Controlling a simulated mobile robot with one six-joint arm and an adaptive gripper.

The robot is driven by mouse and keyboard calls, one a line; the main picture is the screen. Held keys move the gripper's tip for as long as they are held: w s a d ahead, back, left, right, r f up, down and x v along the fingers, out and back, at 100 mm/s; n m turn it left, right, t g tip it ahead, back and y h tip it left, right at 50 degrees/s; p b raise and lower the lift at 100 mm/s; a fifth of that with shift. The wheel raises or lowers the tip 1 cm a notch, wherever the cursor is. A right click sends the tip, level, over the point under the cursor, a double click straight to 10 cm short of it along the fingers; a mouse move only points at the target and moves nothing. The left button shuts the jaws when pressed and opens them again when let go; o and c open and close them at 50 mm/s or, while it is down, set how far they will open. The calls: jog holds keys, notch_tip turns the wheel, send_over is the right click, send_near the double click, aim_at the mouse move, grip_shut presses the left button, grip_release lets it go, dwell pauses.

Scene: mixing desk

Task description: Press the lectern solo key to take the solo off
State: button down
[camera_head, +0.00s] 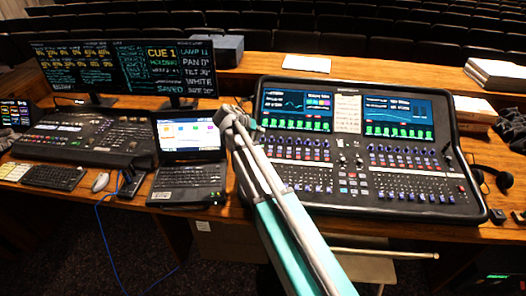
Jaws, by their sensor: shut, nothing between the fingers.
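The mixing desk (462,205) is a wide black console at the right of the wooden table. It has two lit screens, green-lit channel strips, rows of small knobs and keys, and faders. The key labels are too small to read, so I cannot tell which one is the lectern solo key or whether it is lit. My grey and teal arm (283,225) rises from the bottom middle, and its bent joint is near the desk's upper left corner. The arm covers part of the desk's left edge. I cannot make out my gripper or its fingers.
A laptop (187,135) stands left of my arm. A lighting console (85,135), two monitors (125,68), a keyboard (45,176) and a mouse (101,181) are further left. Headphones (492,178) and stacked papers (497,75) lie at the right. Seat rows are behind.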

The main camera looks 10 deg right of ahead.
jog(key=b, duration=0.8)
send_near(266, 149)
jog(key=shift+d+r+x, duration=0.1)
jog(key=shift+r+x, duration=0.05)
jog(key=shift+x, duration=0.7)
jog(key=shift+d+r+x, duration=0.1)
jog(key=shift+x, duration=0.8)
jog(key=shift+d+r+x, duration=0.1)
jog(key=shift+r+x, duration=0.05)
jog(key=shift+x, duration=0.7)
jog(key=shift+w+f, duration=0.1)
jog(key=shift+w+f+b, duration=0.1)
jog(key=shift+f+b, duration=0.1)
jog(key=shift+b, duration=0.2)
jog(key=shift+w+f, duration=0.1)
jog(key=shift+f, duration=0.15)
jog(key=shift+f+b, duration=0.2)
jog(key=shift+b, duration=0.25)
jog(key=shift+r+p, duration=0.7)
